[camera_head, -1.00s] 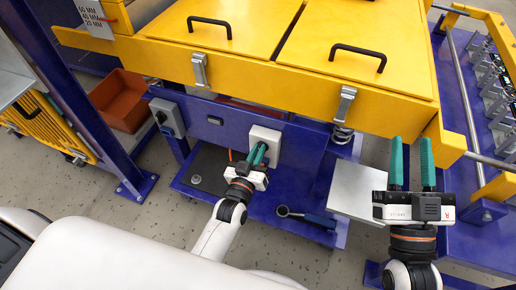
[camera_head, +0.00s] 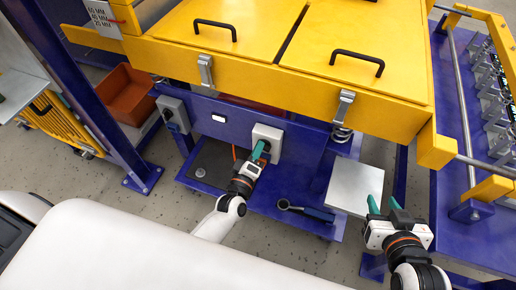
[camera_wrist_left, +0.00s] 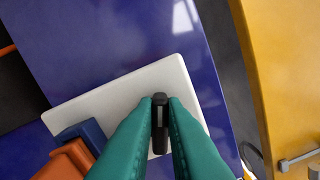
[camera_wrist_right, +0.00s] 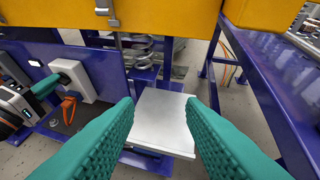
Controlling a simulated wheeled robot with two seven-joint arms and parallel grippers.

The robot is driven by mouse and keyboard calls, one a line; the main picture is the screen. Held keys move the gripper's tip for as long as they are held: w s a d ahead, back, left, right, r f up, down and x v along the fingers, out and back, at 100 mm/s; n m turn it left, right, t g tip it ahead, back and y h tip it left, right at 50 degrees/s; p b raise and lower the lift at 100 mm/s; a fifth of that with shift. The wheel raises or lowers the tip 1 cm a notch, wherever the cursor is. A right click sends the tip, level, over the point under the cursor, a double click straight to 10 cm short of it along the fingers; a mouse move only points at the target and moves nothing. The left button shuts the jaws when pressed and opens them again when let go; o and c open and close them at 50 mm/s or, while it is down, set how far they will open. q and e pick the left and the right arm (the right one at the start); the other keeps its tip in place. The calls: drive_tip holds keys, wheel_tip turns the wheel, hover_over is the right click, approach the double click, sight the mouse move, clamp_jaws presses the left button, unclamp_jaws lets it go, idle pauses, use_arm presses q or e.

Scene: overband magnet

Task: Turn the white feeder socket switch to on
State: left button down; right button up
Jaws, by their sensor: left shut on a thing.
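The white feeder socket (camera_head: 267,133) is mounted on the blue frame below the yellow cabinet. My left gripper (camera_head: 260,150) is at its front face. In the left wrist view, the green fingers are shut on the socket's black switch handle (camera_wrist_left: 160,125), with the white socket face (camera_wrist_left: 110,100) behind. The handle points up and down in that view; the head view hides most of it. My right gripper (camera_head: 384,206) is open and empty in front of the pale metal plate (camera_head: 355,188). The socket also shows in the right wrist view (camera_wrist_right: 84,72).
A lit white indicator (camera_head: 218,118) and a grey switch box (camera_head: 172,112) sit left of the socket. A blue and orange plug (camera_wrist_left: 75,150) is beside the socket face. A dark-handled tool (camera_head: 305,211) lies on the blue shelf below. A yellow cabinet (camera_head: 260,75) overhangs.

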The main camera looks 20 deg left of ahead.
use_arm(q)
drive_tip(key=shift+a+f+n, duration=0.1)
drive_tip(key=shift+f+n, duration=0.05)
drive_tip(key=shift+n, duration=1.05)
drive_tip(key=shift+f+n, duration=0.1)
drive_tip(key=shift+n, duration=0.8)
drive_tip(key=shift+b, duration=0.3)
use_arm(e)
drive_tip(key=shift+w+a+r+t+y, duration=0.15)
drive_tip(key=shift+w+a+r+t, duration=0.05)
drive_tip(key=shift+w+r+t, duration=0.2)
drive_tip(key=shift+w+a+r+t+y, duration=0.15)
drive_tip(key=shift+w+r+t, duration=0.1)
drive_tip(key=shift+r+t, duration=0.2)
drive_tip(key=shift+w+r, duration=0.1)
drive_tip(key=shift+r, duration=0.05)
use_arm(q)
drive_tip(key=c, duration=1.5)
unclamp_jaws()
